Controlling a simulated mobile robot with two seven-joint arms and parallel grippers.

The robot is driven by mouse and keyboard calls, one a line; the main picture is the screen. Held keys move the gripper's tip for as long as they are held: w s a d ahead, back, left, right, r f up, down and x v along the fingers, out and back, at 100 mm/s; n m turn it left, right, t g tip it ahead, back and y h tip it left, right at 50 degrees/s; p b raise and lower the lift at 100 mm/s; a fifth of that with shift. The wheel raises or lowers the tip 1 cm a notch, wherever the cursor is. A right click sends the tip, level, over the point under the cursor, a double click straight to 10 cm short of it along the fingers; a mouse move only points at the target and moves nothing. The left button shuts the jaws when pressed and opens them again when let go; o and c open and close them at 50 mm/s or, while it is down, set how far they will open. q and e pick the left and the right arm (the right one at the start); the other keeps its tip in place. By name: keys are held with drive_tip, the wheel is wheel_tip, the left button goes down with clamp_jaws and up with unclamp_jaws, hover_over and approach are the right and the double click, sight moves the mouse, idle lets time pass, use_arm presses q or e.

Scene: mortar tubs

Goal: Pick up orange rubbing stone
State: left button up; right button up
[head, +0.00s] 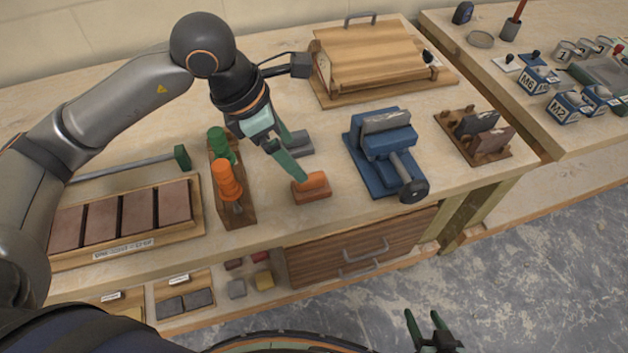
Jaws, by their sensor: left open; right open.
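The orange rubbing stone (311,190) lies on the wooden workbench, just right of the orange-handled tool. My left gripper (296,164) reaches down over the bench from the upper left, with its green fingers apart and nothing between them that I can see. The tip of its nearer finger overlaps the back edge of the orange stone in the picture; I cannot tell whether they touch. Its other finger is partly hidden and ends near a grey block (300,145) behind the orange stone. My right gripper (430,324) is open and empty low at the bottom right, over the floor.
A blue vise (371,168) stands right of the orange stone. A rack with green and orange handles (238,211) stands close on its left. A wooden box (370,62) is behind. A tray of brown slabs (195,222) lies at left. A drawer (365,249) is below.

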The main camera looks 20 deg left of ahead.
sight(311, 176)
use_arm(q)
drive_tip(key=x, duration=0.9)
drive_tip(key=shift+d+f, duration=0.1)
drive_tip(key=shift+f, duration=0.1)
drive_tip(key=shift+c, duration=0.2)
clamp_jaws()
